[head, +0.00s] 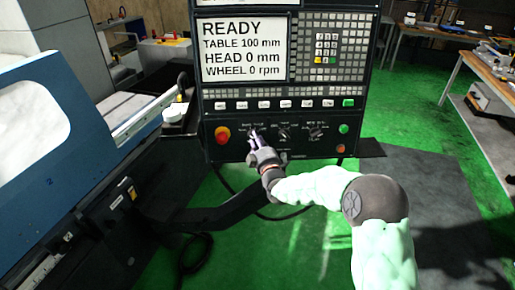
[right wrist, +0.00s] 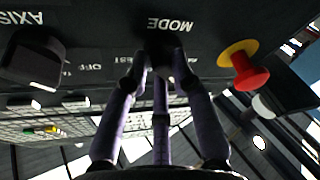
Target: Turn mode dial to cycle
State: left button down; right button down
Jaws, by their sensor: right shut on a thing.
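The mode dial (right wrist: 160,46) is a small dark knob on the black control panel, under the MODE label, which appears upside down in the right wrist view. My right gripper (right wrist: 160,64) is shut on it, with purple-grey fingers on its sides. In the head view my right gripper (head: 255,141) reaches the leftmost dial of the row and covers most of it. The dial's pointer is hidden, so its setting cannot be read. The words OFF and EST show beside it in the wrist view. My left gripper is not in view.
A red emergency stop on a yellow base (head: 222,134) sits left of the mode dial. Two more dials (head: 285,132) (head: 316,132) lie to its right. The screen (head: 242,50) reads READY, table 100 mm, head 0 mm, wheel 0 rpm. A shelf edge (head: 358,147) juts out below.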

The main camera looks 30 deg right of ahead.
jog(key=m+h+b, duration=0.2)
jog(key=m+b, duration=0.1)
jog(key=m, duration=0.1)
jog(key=m+h+b, duration=0.2)
jog(key=m+b, duration=0.1)
jog(key=m, duration=0.2)
jog(key=a+m+g+h+b, duration=0.1)
jog(key=m+h+b, duration=0.1)
jog(key=m+b, duration=0.2)
jog(key=shift+w+f+m, duration=0.2)
jog(key=shift+m, duration=0.5)
jog(key=shift+m+g, duration=0.4)
jog(key=shift+m, duration=0.6)
jog(key=shift+r+h, duration=0.15)
jog(key=shift+h, duration=0.25)
jog(key=c, duration=1)
grip_release()
jog(key=shift+c, duration=0.2)
jog(key=shift+f, duration=0.2)
jog(key=v, duration=1.2)
